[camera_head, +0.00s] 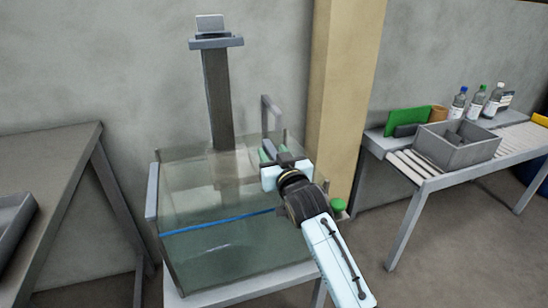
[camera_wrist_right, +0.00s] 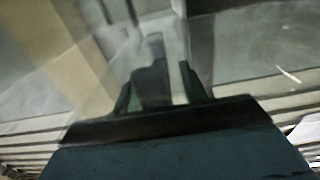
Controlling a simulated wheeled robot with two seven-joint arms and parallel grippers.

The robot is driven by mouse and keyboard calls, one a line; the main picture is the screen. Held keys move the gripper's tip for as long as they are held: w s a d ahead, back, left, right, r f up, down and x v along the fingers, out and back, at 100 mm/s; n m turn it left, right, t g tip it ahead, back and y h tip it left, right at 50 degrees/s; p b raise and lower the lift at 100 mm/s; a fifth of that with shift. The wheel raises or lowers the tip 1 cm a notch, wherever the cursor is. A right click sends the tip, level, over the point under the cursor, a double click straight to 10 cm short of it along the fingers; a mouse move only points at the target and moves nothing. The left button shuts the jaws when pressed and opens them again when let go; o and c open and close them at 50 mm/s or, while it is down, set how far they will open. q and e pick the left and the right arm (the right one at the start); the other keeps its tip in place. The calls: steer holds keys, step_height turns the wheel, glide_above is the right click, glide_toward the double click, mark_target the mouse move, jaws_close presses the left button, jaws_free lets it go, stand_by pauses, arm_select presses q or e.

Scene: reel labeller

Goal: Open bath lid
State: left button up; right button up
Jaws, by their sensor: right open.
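The bath is a clear glass tank (camera_head: 220,240) on a pale stand, with greenish water and a blue line across its front. A clear pane at its top is hard to tell from the walls, so I cannot tell how the lid lies. A grey bent bar (camera_head: 267,112) stands up at the tank's back right. My right gripper (camera_head: 268,153) is open at the tank's upper right, close to the foot of that bar. In the right wrist view, its fingers (camera_wrist_right: 160,90) are apart, with a blurred grey shape between them; contact is unclear. My left gripper is out of view.
A grey column (camera_head: 217,100) with a small screen rises behind the tank. A tan pillar (camera_head: 340,100) stands right of it. A grey table (camera_head: 50,165) is at left. At right, a roller bench holds a grey bin (camera_head: 455,155) and several bottles.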

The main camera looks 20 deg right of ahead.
steer(key=shift+w, duration=0.15)
steer(key=shift+c, duration=0.4)
jaws_close()
steer(key=shift+r, duration=0.1)
